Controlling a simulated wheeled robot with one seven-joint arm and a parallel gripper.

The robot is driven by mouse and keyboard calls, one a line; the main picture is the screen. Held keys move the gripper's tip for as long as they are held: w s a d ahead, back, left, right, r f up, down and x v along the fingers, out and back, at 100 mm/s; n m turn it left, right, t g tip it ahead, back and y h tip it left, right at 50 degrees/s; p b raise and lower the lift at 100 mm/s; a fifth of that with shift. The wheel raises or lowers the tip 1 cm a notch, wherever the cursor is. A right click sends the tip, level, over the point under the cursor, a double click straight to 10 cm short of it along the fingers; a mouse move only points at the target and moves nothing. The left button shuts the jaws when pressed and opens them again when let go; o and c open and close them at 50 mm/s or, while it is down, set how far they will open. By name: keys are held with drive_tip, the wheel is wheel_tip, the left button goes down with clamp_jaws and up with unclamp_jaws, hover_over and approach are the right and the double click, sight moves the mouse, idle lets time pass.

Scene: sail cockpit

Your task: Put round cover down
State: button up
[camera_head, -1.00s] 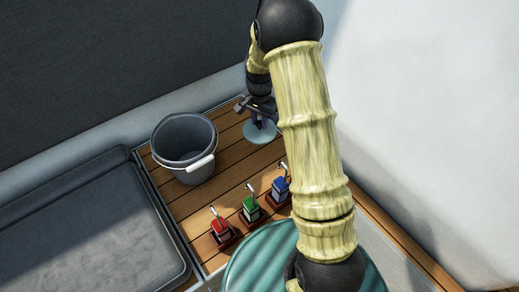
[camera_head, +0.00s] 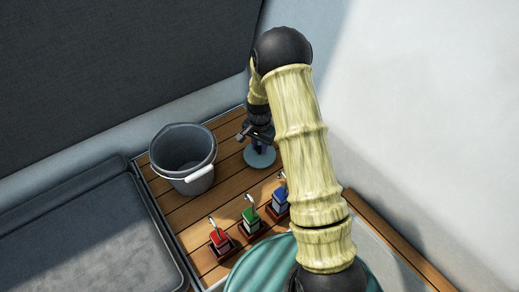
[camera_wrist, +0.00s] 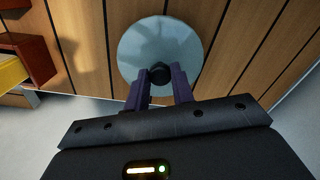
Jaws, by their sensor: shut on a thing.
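The round cover (camera_head: 262,160) is a pale blue-grey disc at the far part of the wooden slatted deck, right of the bucket. In the head view my gripper (camera_head: 258,147) is small and dark above the cover. I cannot tell whether the cover touches the deck or is slightly above it.
A grey bucket (camera_head: 184,160) with a white handle grip stands left of the cover. Red (camera_head: 220,240), green (camera_head: 251,220) and blue (camera_head: 280,202) switch-like blocks stand nearer. A grey cushion (camera_head: 85,245) lies left; a white wall (camera_head: 430,130) rises right. Bare deck (camera_head: 228,182) lies between.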

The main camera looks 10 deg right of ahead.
sight(259, 148)
wheel_tip(259, 148, down, 2)
drive_tip(key=shift+w+d, duration=0.1)
drive_tip(key=shift+w, duration=0.05)
drive_tip(key=shift+a+f, duration=0.1)
drive_tip(key=shift+a, duration=0.15)
drive_tip(key=o, duration=1)
drive_tip(key=shift+d, duration=0.25)
drive_tip(key=shift+s, duration=0.2)
wheel_tip(259, 148, up, 12)
drive_tip(key=p, duration=0.2)
drive_tip(key=shift+a+r, duration=0.1)
drive_tip(key=shift+r, duration=0.1)
